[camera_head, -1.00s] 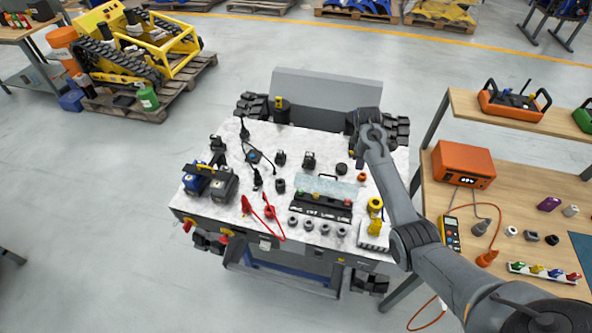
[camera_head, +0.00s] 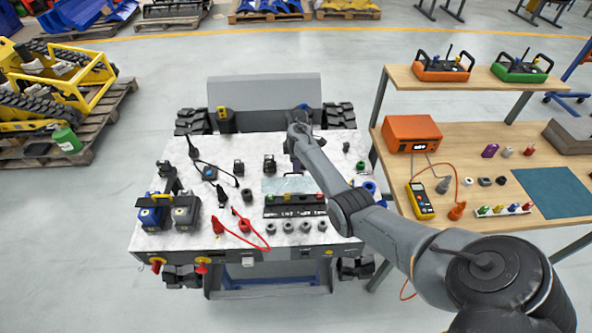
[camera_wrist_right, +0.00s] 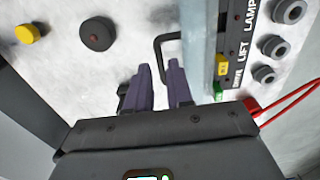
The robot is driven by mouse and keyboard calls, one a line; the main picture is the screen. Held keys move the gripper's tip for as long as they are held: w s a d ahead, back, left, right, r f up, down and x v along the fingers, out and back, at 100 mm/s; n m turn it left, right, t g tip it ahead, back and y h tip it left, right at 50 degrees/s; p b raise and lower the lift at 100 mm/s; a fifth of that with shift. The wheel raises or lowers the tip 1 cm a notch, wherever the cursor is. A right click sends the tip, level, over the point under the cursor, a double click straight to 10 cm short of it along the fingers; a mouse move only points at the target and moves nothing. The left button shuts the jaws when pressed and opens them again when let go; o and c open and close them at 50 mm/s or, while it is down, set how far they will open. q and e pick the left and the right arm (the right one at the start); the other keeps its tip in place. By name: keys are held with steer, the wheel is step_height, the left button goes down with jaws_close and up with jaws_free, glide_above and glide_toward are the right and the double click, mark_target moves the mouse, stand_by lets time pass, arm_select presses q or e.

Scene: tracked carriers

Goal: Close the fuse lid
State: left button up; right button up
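The fuse lid (camera_head: 284,184) is a pale, translucent bluish panel lying open behind the black fuse strip (camera_head: 272,211). In the right wrist view the lid (camera_wrist_right: 199,60) runs alongside the labelled strip (camera_wrist_right: 237,45), and its dark U-shaped handle (camera_wrist_right: 158,50) sticks out at the far side. My right gripper (camera_head: 296,164) is over the table just behind the lid. In the wrist view its two fingers (camera_wrist_right: 160,85) are apart, with one end of the handle showing between the tips; contact cannot be told. My left gripper is out of view.
Blue and grey canisters (camera_head: 186,212) stand at the table's left. A red cable (camera_head: 250,233) loops at the front. Small dark knobs stand around the lid, and a round black one (camera_wrist_right: 98,34) shows in the wrist view. A bench with an orange box (camera_head: 411,133) stands right.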

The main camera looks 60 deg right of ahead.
steer(key=shift+f, duration=1.55)
steer(key=shift+c, duration=0.3)
jaws_close()
